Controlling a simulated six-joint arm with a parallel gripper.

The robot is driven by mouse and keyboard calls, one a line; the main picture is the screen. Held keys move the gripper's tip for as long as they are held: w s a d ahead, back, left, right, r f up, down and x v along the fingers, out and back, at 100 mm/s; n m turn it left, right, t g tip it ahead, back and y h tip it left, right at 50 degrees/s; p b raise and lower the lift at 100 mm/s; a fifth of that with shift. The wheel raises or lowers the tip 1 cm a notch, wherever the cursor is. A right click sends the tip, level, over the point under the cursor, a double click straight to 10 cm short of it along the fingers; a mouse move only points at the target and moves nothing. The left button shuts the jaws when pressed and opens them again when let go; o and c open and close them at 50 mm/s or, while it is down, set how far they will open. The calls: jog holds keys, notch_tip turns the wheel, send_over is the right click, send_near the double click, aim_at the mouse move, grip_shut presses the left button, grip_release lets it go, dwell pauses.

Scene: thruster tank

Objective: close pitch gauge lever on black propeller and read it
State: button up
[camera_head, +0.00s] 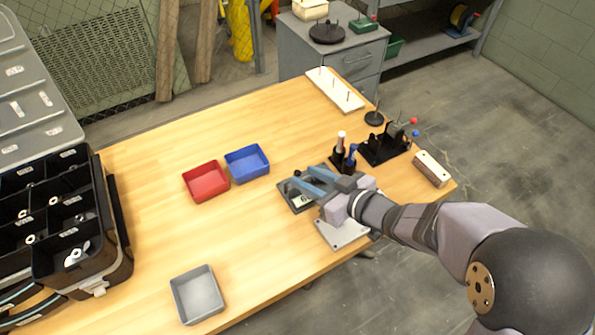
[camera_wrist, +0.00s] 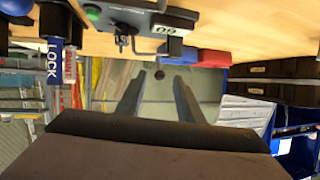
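My gripper (camera_head: 300,184) is open over a dark base plate (camera_head: 285,197) near the table's right half. I cannot make out the black propeller for sure; my gripper covers part of the base plate.
Two bottles, one blue marked LOCK (camera_wrist: 54,62), stand near my gripper. A black fixture (camera_head: 385,146), a pale block (camera_head: 432,168) and a peg board (camera_head: 335,90) stand farther right and back. Red (camera_head: 206,181), blue (camera_head: 247,163) and grey bins (camera_head: 198,294) lie left.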

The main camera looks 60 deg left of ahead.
aim_at(300, 174)
jog(key=shift+x, duration=2.15)
grip_shut()
